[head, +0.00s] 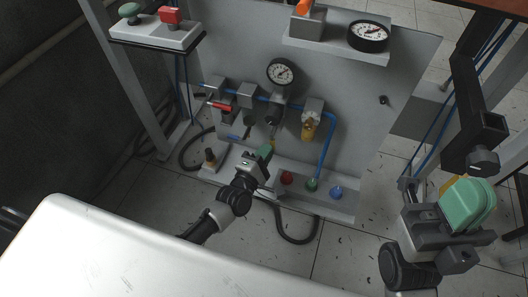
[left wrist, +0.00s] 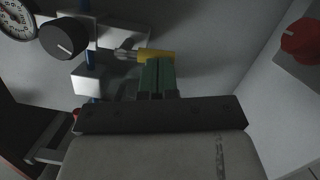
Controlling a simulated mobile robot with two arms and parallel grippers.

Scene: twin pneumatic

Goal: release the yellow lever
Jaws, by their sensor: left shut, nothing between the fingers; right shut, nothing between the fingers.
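The yellow lever (left wrist: 157,56) lies across the tips of my left gripper in the left wrist view, its metal stem running left to a grey fitting. In the head view only a small yellow bit (head: 270,143) shows just past the fingertips. My left gripper (head: 265,152) is shut with nothing held. Its green fingers (left wrist: 157,75) point at the lever from close by; I cannot tell whether they touch it. My right gripper (head: 467,203) is shut and empty, large at the right of the head view, far from the panel.
The grey panel (head: 350,100) carries a gauge (head: 281,72), a red lever (head: 220,106) and a blue tube (head: 328,140). Red, green and blue knobs sit on its lower ledge (head: 342,208). A button box (head: 155,33) stands upper left. A pale surface (head: 110,250) fills the lower left.

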